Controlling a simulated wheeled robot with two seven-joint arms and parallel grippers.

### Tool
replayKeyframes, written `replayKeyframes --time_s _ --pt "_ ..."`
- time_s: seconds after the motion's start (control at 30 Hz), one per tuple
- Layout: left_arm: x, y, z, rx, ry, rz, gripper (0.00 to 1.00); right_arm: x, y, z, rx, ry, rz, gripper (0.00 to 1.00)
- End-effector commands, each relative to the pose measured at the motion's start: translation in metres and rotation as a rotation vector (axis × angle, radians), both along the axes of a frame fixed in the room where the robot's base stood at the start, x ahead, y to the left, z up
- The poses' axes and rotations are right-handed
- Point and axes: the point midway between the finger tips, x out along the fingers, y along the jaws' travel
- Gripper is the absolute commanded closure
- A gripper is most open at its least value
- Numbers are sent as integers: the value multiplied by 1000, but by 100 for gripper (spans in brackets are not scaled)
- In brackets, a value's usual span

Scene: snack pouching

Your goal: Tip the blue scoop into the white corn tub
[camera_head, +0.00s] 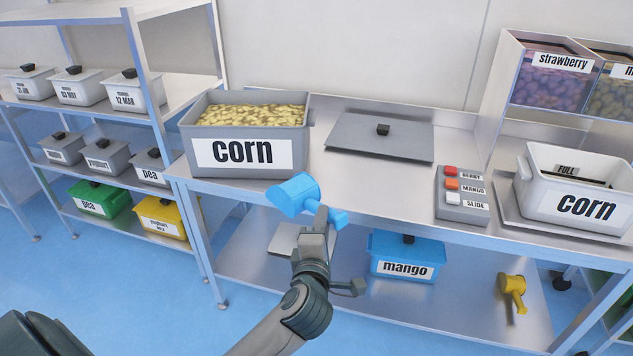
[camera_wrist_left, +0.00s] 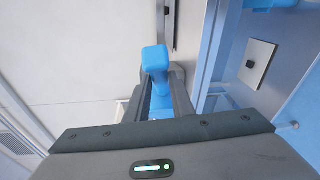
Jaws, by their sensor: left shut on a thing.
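My left gripper (camera_head: 322,232) is shut on the blue scoop (camera_head: 293,194) and holds it in the air at the table's front edge, just below and right of the grey corn bin. The scoop also shows between the fingers in the left wrist view (camera_wrist_left: 155,62). Its cup points left in the head view; what it holds inside is hidden. The white corn tub (camera_head: 533,198) stands at the right end of the table, well to the right of the scoop, with a "FULL" label on its inside wall. My right gripper is not in view.
The grey corn bin (camera_head: 190,130), filled with yellow pieces, stands at the table's left. A flat grey lid (camera_head: 350,140) lies behind the middle. A button box (camera_head: 455,205) stands left of the tub. A blue mango tub (camera_head: 385,250) and a yellow scoop (camera_head: 513,288) are on the lower shelf.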

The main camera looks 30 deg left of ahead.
Motion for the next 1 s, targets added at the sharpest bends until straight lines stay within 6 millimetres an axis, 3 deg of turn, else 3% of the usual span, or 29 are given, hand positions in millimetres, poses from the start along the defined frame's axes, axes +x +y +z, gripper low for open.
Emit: replayKeyframes --time_s 0.03,0.2,0.4,0.57,0.83,0.9,1.0 --pt "-20 -13 -7 5 4 -58 100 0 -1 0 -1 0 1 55" --pt "-74 -53 -20 1 3 -228 100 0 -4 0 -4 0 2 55" --pt "-118 -82 -25 -1 0 -354 100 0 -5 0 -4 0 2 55" --pt "-131 -90 -24 0 -4 -391 100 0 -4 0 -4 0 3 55" --pt "-131 -91 -24 1 -5 -393 100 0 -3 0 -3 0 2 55" --pt "-131 -91 -24 1 -5 -393 100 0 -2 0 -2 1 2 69" --pt "-131 -91 -24 1 -5 -392 100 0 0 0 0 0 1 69"
